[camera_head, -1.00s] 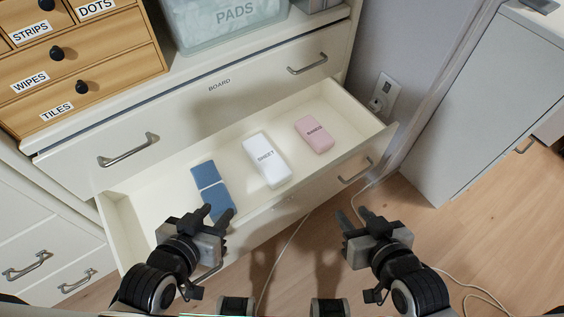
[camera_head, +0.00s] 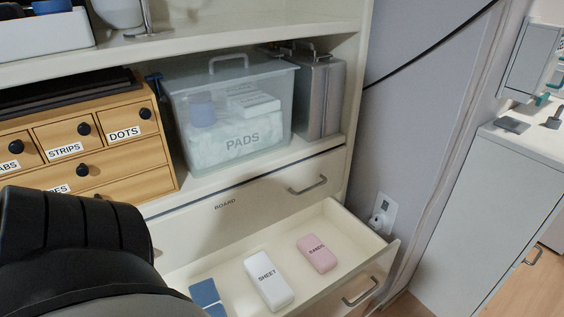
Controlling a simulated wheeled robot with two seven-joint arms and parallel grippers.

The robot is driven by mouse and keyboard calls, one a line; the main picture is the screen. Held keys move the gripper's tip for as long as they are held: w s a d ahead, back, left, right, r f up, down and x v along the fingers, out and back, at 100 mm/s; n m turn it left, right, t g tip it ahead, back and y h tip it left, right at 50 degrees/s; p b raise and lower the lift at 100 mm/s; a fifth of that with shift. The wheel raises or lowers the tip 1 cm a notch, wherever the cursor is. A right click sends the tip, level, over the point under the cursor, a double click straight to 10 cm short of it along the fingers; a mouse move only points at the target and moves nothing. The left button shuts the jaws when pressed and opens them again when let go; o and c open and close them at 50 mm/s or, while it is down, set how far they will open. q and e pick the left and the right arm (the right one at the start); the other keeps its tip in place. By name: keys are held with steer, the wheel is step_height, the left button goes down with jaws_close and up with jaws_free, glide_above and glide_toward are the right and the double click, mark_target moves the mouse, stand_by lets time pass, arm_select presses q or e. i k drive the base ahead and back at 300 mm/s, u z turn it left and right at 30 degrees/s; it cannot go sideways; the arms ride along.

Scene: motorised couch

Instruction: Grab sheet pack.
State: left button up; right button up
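The white pack labelled SHEET (camera_head: 269,281) lies flat in the open drawer (camera_head: 232,262), near the bottom middle of the head view. A pink pack (camera_head: 318,253) lies to its right, and a blue pack (camera_head: 207,297) to its left, partly cut off by the picture's lower edge. The packs do not touch each other. A large dark part of my own arm fills the lower left and hides the left end of the drawer. Neither gripper's fingers show in this view.
Above the drawer is a closed drawer marked BOARD (camera_head: 226,205). A clear PADS bin (camera_head: 232,115), a grey metal case (camera_head: 320,95) and a wooden drawer box (camera_head: 95,150) stand on the shelf. A light grey cabinet (camera_head: 480,210) stands at right, across a gap from the drawer.

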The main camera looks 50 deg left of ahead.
mark_target(274, 290)
steer(key=k, duration=0.75)
steer(key=z, duration=0.1)
steer(key=i, duration=1.65)
steer(key=u, duration=4.45)
steer(key=k, duration=0.7)
steer(key=z, duration=0.5)
steer(key=i, duration=0.4)
